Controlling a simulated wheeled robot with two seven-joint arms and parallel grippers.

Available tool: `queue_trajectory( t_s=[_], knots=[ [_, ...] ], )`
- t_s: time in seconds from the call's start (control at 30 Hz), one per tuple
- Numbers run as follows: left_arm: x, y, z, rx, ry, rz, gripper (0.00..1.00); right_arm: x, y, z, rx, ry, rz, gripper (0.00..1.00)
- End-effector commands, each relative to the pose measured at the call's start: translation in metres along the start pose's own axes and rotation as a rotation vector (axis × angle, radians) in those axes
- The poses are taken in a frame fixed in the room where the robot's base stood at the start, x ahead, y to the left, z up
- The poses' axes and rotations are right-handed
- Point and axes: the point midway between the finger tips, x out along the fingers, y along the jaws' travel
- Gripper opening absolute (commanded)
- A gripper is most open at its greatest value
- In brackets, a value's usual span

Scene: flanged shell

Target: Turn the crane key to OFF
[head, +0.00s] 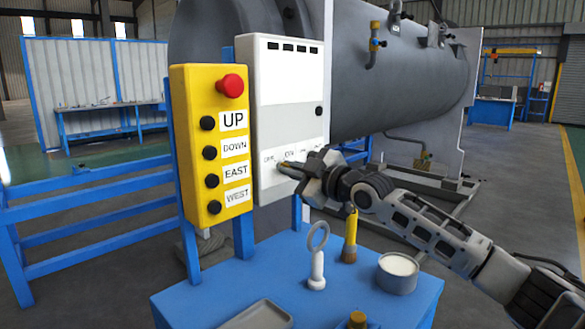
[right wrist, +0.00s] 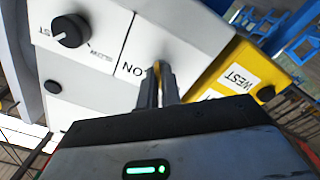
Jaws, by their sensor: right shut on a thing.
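The white control box (head: 288,95) stands upright behind the blue table, with a row of small labels on its lower front. My right gripper (head: 288,168) is at the box's lower left, shut on the crane key (right wrist: 157,70). In the right wrist view the two fingers (right wrist: 157,95) close around the key, of which only a small yellowish tip shows. The ON label (right wrist: 130,68) is beside the key. The fingers hide most of the key and I cannot tell its exact angle. My left gripper is not in view.
A yellow pendant (head: 208,150) with a red button (head: 230,85) stands close left of the box. On the blue table (head: 210,290) are a white ring-topped piece (head: 317,258), a yellow-handled tool (head: 350,240), a round tin (head: 398,272) and a grey tray (head: 257,317).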

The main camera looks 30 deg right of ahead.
Motion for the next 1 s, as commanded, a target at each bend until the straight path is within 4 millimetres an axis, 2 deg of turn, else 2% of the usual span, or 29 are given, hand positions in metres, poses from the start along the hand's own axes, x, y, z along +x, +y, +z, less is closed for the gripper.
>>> queue_trajectory(
  t_s=[0.23, 0.67, 0.77, 0.8, 1.0],
  knots=[
    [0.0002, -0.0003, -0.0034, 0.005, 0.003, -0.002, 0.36, -0.0001, -0.0004, 0.0008, -0.059, -0.002, -0.001, 0.00],
    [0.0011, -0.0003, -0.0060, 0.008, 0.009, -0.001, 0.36, -0.0001, -0.0008, 0.0011, -0.067, -0.003, -0.002, 0.00],
    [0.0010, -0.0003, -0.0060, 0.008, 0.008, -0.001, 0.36, -0.0001, -0.0007, 0.0010, -0.067, -0.002, -0.002, 0.25],
    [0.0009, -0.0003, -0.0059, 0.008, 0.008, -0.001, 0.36, -0.0001, -0.0007, 0.0009, -0.067, -0.002, -0.002, 0.27],
    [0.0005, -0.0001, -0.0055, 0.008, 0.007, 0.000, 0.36, -0.0001, -0.0003, 0.0005, -0.066, -0.001, -0.001, 0.27]
  ],
)
